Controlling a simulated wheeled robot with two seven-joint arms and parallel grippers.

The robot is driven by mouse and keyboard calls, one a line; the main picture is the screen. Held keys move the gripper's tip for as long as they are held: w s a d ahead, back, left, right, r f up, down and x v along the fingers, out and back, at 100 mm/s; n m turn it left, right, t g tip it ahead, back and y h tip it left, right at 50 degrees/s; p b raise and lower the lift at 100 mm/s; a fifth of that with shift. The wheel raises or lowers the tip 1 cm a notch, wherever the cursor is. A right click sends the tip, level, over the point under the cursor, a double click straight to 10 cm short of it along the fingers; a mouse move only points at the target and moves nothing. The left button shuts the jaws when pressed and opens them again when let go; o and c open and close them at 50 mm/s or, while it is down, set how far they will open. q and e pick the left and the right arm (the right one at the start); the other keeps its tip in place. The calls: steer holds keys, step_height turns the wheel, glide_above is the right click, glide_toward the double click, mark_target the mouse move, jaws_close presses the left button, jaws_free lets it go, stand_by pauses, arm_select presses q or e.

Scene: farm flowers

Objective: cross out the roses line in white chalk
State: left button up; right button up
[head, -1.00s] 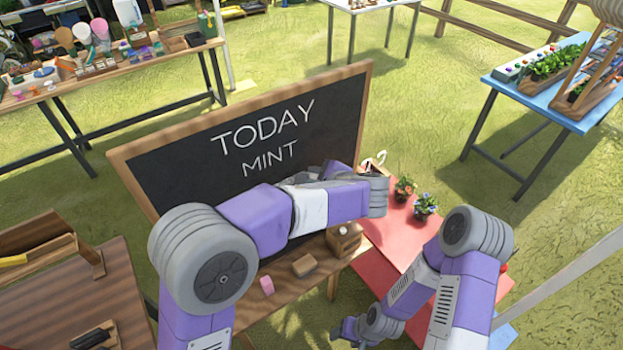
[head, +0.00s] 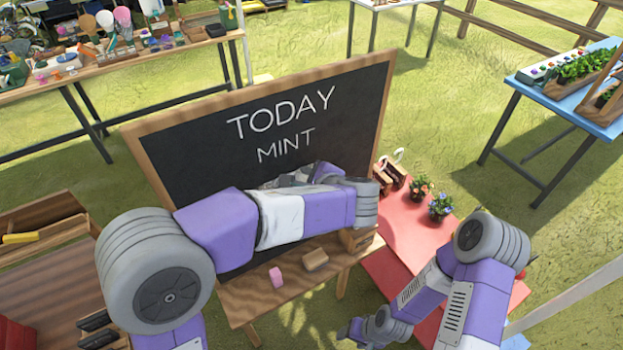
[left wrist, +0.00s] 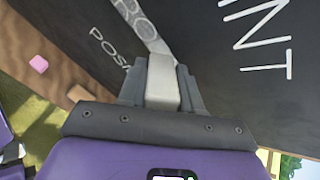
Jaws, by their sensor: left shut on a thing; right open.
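The chalkboard (head: 180,150) reads TODAY and MINT in white. My left arm hides its lower lines in the head view. In the left wrist view, my left gripper (left wrist: 162,85) is shut on the white chalk (left wrist: 162,80), its tip at the board (left wrist: 220,55). A broad pale band runs from the top edge down to the chalk, over a line whose letters "RO" show. Below it is a partly hidden line starting "POS". In the head view my left gripper (head: 290,180) is partly hidden at the board, below MINT. My right gripper (head: 352,329) is open at the bottom.
A pink piece (head: 276,277) and a wooden block (head: 315,259) lie on the wooden ledge (head: 240,295) before the board. A red table (head: 410,240) with potted flowers (head: 440,206) stands to the right, near my right arm.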

arm_select(q)
steer(key=s+a+b, duration=0.2)
steer(key=s+a, duration=0.3)
steer(key=a, duration=0.3)
steer(key=shift+s+b, duration=0.15)
steer(key=shift+b, duration=0.15)
stand_by(0.6)
steer(key=shift+d, duration=0.1)
steer(key=shift+s+d, duration=0.55)
steer(key=shift+s, duration=0.3)
steer(key=shift+s+d, duration=0.55)
steer(key=shift+s, duration=0.25)
steer(key=shift+s+d, duration=0.55)
steer(key=shift+s, duration=0.3)
steer(key=shift+s+d, duration=0.45)
steer(key=shift+s, duration=0.2)
steer(key=shift+s+d, duration=0.4)
steer(key=shift+s, duration=0.2)
steer(key=shift+w+a, duration=0.1)
steer(key=shift+w, duration=0.05)
